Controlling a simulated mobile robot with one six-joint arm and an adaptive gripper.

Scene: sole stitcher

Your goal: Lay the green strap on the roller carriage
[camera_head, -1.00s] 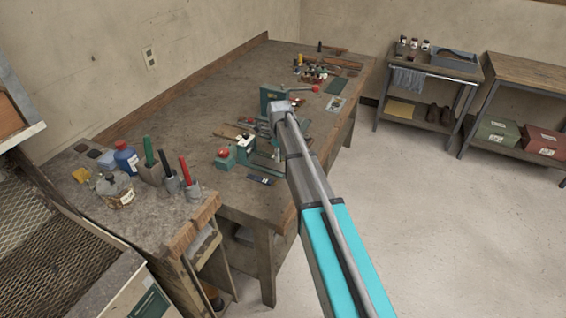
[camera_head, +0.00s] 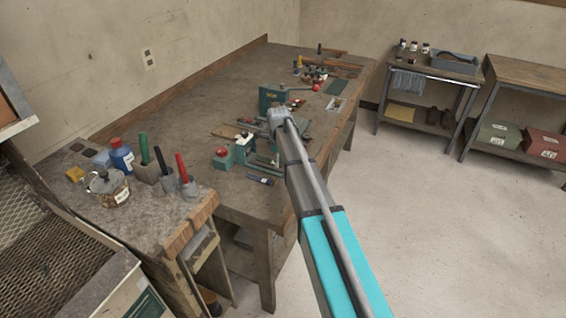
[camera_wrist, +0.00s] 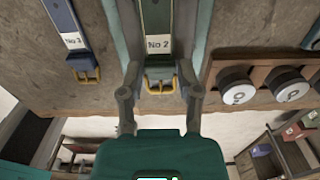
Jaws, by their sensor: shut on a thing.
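In the wrist view the green strap (camera_wrist: 157,18) carries a white "No 2" label and a brass buckle at its near end. My gripper (camera_wrist: 160,82) has a finger on each side of that buckle end and is shut on the strap. Pale green rails flank the strap, apparently part of the roller carriage (camera_wrist: 203,28); contact between strap and carriage cannot be told. In the head view my arm hides the gripper and strap. The green machine (camera_head: 262,152) stands there on the bench, partly behind my arm.
A blue strap (camera_wrist: 68,27), labelled "No 3", lies left of the carriage. Rollers with white ends (camera_wrist: 238,92) sit in a wooden rack at right. A red knob (camera_head: 222,152) tops the machine's left end. Bottles and tools stand on the near bench (camera_head: 85,215).

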